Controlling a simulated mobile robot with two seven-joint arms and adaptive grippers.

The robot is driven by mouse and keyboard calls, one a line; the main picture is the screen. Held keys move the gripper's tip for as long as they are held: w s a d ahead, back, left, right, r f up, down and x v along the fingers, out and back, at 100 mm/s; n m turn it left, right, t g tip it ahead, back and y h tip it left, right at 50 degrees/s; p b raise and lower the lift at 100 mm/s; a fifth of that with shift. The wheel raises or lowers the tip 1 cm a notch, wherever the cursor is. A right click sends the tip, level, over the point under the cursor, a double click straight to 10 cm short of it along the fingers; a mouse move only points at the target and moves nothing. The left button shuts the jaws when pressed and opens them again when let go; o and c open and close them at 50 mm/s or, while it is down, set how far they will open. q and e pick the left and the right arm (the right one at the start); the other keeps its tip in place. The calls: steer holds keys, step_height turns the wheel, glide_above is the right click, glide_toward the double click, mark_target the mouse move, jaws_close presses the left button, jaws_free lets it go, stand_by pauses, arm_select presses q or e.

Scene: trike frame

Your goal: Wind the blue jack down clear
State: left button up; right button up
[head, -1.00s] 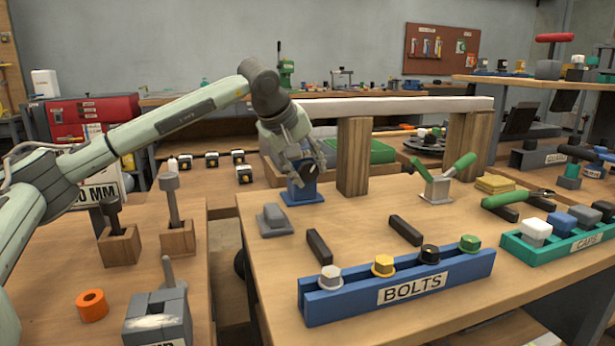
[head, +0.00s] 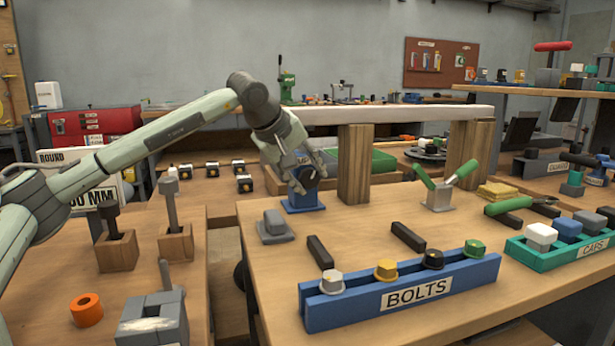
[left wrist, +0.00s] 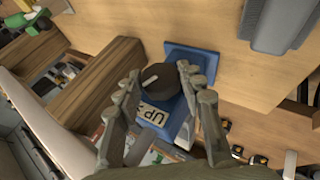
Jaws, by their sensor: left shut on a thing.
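The blue jack (head: 305,203) stands on the wooden table, just left of a wooden post (head: 354,170) and near the left end of a pale beam (head: 400,114). In the left wrist view its blue base plate (left wrist: 192,60), black knob (left wrist: 158,78) with a light mark, and UP label (left wrist: 153,116) show. My left gripper (head: 308,174) is shut on the black knob, with one finger on each side (left wrist: 155,82). The jack's top is mostly hidden by the gripper, so I cannot tell whether it touches the beam. My right gripper is not in view.
A grey block on a plate (head: 274,227) sits left of the jack. The blue BOLTS rack (head: 400,292) lies at the table's front. Black bars lie between.

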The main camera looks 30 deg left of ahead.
arm_select(q)
steer(key=o, duration=1.1)
steer(key=shift+o, duration=0.2)
steer(key=shift+r, duration=0.1)
steer(key=v, duration=1.2)
